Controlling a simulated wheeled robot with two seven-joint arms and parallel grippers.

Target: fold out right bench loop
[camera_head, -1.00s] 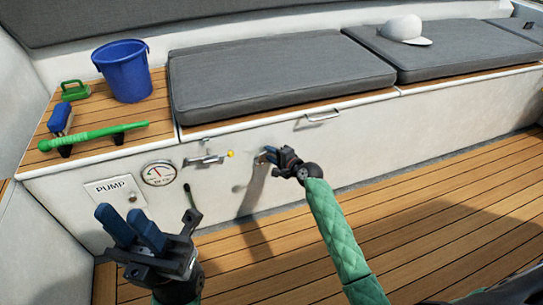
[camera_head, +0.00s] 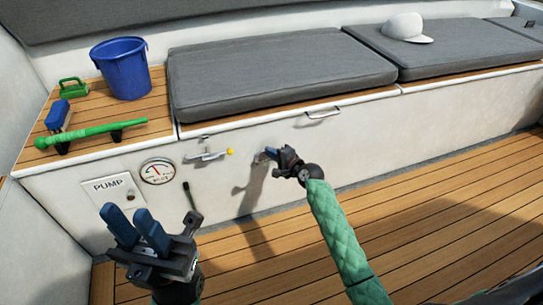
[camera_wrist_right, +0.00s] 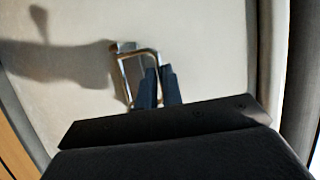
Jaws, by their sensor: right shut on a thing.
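The bench loop (camera_wrist_right: 122,78) is a bent metal bar that stands out from the pale bench front in the right wrist view. My right gripper (camera_wrist_right: 160,76) is shut on one side of it. In the head view my right gripper (camera_head: 266,155) is at the bench front, below the seat edge, and the loop is too small and too covered there to make out. My left gripper (camera_head: 124,215) is in the lower left foreground, open and empty, with its fingers pointing up, apart from the bench.
The bench front carries a latch with a yellow knob (camera_head: 208,155), a metal handle (camera_head: 322,113), a gauge (camera_head: 158,171) and a PUMP plate (camera_head: 113,189). A blue bucket (camera_head: 122,68) and a green tool (camera_head: 90,133) are on the bench top. The wooden floor (camera_head: 440,215) is clear at right.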

